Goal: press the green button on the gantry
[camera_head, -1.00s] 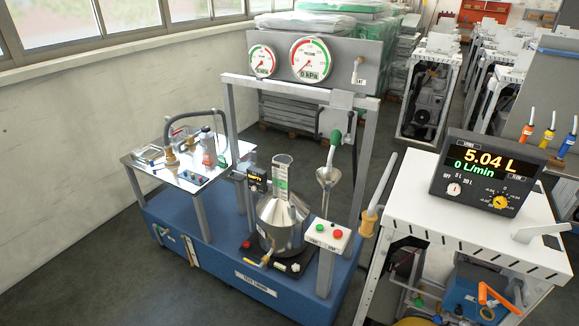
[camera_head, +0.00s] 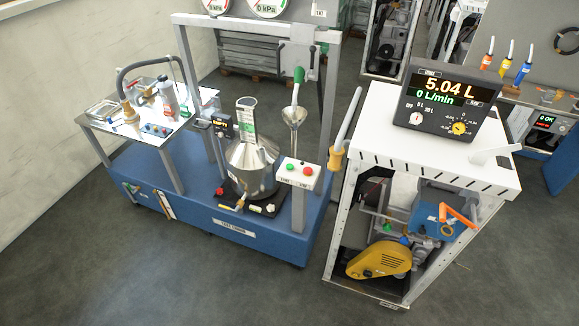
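The gantry (camera_head: 184,70) is a grey metal frame standing on a blue base in the left half of the view. A small white button box (camera_head: 299,173) sits on a post at its front right. The green button (camera_head: 290,168) is on the left of the box's top face, with a red button (camera_head: 308,171) to its right. Nothing covers the buttons. Neither of my grippers is in view.
A white dispenser cabinet (camera_head: 385,125) with a display reading 5.04 L stands right of the gantry. A nozzle with a tan handle (camera_head: 337,158) hangs at its left side. A shiny side table (camera_head: 110,125) with fittings is at left. The grey floor in front is clear.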

